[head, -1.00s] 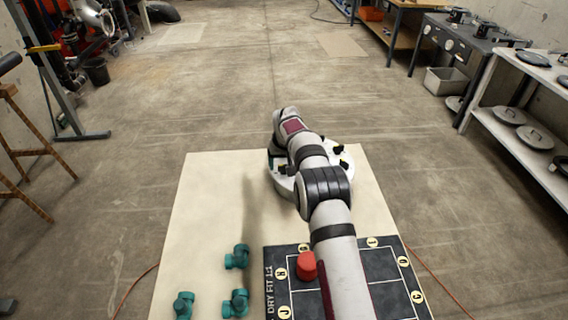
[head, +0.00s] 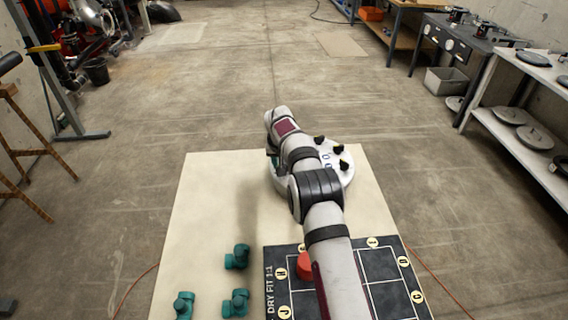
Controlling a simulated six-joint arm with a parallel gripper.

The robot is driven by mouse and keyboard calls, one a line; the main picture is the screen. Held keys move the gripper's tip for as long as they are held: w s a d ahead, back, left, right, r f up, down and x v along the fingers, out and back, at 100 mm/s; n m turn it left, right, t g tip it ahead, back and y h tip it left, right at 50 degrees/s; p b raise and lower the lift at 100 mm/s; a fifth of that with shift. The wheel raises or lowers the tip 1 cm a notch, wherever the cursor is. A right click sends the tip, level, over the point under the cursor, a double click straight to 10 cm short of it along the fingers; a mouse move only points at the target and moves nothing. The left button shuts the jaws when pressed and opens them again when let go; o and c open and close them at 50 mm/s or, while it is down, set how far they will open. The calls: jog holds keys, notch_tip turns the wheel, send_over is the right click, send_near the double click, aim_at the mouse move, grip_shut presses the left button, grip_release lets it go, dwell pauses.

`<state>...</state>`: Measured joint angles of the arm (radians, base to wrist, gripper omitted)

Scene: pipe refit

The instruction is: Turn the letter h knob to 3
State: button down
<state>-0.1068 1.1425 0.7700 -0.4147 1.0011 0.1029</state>
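A round white panel (head: 340,178) with several dark knobs (head: 337,150) stands at the far end of the pale table. The letters and numbers by the knobs are too small to read, so I cannot tell which knob is letter h. My arm lies across the panel and hides its left and middle part. My gripper is behind my wrist, and its fingers do not show.
Several teal pipe fittings (head: 237,257) lie on the pale table (head: 208,205) at front left. A dark "DRY FIT 1:1" board (head: 385,270) with lettered yellow discs is at front right. A red cylinder (head: 304,265) stands on it beside my arm.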

jog(key=shift+m+g+h, duration=0.3)
jog(key=shift+m+h, duration=0.5)
jog(key=shift+m, duration=1.2)
jog(key=shift+c, duration=1.9)
grip_release()
jog(key=shift+a, duration=0.1)
jog(key=v, duration=1.5)
jog(key=shift+r, duration=0.4)
